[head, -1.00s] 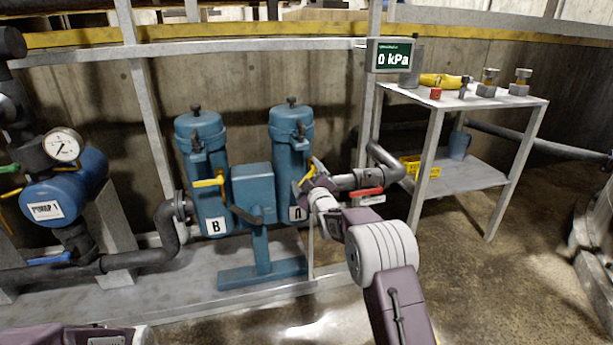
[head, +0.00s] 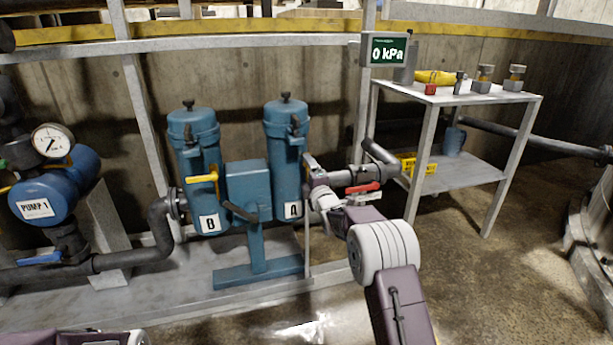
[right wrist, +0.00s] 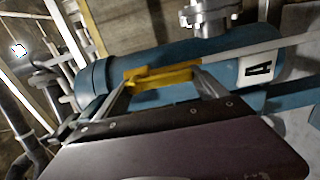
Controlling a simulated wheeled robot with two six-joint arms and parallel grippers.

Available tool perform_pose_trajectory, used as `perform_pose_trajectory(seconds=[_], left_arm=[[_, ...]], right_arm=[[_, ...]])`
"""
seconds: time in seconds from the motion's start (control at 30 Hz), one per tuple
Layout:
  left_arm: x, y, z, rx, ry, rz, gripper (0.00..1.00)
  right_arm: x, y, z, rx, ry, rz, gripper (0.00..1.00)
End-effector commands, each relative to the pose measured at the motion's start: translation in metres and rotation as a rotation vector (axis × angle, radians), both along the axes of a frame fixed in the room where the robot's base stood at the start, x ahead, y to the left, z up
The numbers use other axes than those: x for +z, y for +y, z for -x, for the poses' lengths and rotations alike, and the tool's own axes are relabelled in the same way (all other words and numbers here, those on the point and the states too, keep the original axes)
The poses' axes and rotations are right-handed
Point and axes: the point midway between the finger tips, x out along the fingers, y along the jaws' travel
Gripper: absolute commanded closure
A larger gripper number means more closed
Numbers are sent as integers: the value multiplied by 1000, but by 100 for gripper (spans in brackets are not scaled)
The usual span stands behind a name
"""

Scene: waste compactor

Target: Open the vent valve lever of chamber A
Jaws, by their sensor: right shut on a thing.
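Chamber A (head: 286,158) is the right one of two blue upright cylinders, with its letter label (head: 292,210) low on its front. In the right wrist view, chamber A (right wrist: 105,85) lies sideways with the label (right wrist: 258,69) at the right. My right gripper (head: 308,170) is at the right side of chamber A. It is shut on the yellow vent valve lever (right wrist: 160,76), which lies between its fingers (right wrist: 163,82), roughly along the chamber's length. The gripper hides this lever in the head view. My left gripper is not in view.
Chamber B (head: 196,150) stands to the left with its own yellow lever (head: 201,178) sideways. A red-handled valve (head: 363,187) sits on the pipe close to my right gripper. The display (head: 388,49) reads 0 kPa. A metal shelf (head: 450,97) stands at the right.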

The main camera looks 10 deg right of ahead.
Motion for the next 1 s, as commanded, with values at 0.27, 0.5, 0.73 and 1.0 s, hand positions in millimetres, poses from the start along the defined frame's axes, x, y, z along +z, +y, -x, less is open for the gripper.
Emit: perform_pose_trajectory(seconds=[0.27,0.5,0.73,1.0], left_arm=[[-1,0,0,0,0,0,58],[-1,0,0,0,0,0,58],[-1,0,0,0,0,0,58],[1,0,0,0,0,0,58]], right_arm=[[-2,-1,0,1,3,38,91],[-2,-1,0,1,3,41,91],[-2,-1,0,1,2,39,0],[0,-1,3,1,1,37,0]])
